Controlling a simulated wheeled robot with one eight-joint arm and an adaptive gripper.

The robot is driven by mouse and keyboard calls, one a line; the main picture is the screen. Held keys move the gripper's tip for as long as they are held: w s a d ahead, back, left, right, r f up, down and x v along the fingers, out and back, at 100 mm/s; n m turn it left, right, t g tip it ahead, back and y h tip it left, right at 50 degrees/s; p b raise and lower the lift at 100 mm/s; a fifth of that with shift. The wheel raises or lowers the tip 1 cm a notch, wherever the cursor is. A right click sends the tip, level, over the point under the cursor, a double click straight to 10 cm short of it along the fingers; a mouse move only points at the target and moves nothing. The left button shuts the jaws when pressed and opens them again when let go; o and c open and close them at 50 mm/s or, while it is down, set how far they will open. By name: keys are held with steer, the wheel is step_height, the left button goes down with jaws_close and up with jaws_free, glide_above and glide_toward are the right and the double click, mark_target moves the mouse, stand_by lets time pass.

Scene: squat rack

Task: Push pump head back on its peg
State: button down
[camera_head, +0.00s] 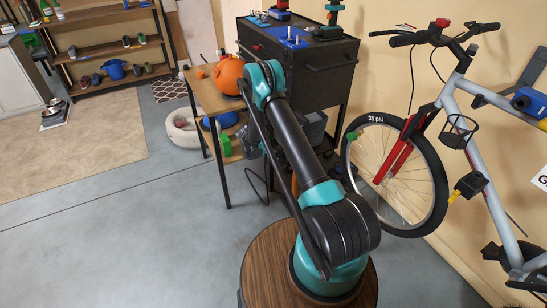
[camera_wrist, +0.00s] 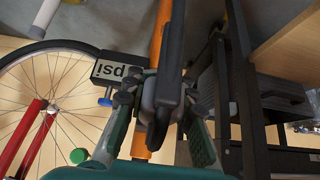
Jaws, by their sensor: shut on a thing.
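In the wrist view my gripper (camera_wrist: 160,118) is shut on a dark, rounded piece (camera_wrist: 166,88), which looks like the pump head. A dark bar or hose runs up from this piece to the top of the picture. The orange pump tube (camera_wrist: 157,35) passes behind it and shows again below my fingers. A dark box marked "psi" (camera_wrist: 118,72), upside down in the picture, sits at the left finger, with a small blue knob below it. The peg cannot be made out. In the head view my arm hides most of the pump, and my gripper cannot be clearly told.
A bicycle (camera_head: 400,165) leans along the wall at right, its front wheel close to my arm. A wooden table (camera_head: 207,98) and a black tool cabinet (camera_head: 310,65) stand behind my arm. In the wrist view, black frame bars (camera_wrist: 240,80) are close at right.

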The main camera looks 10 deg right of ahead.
steer(key=shift+d, duration=0.1)
steer(key=c, duration=1.2)
jaws_free()
steer(key=shift+o, duration=0.3)
steer(key=o, duration=0.8)
steer(key=shift+o, duration=0.2)
steer(key=o, duration=0.3)
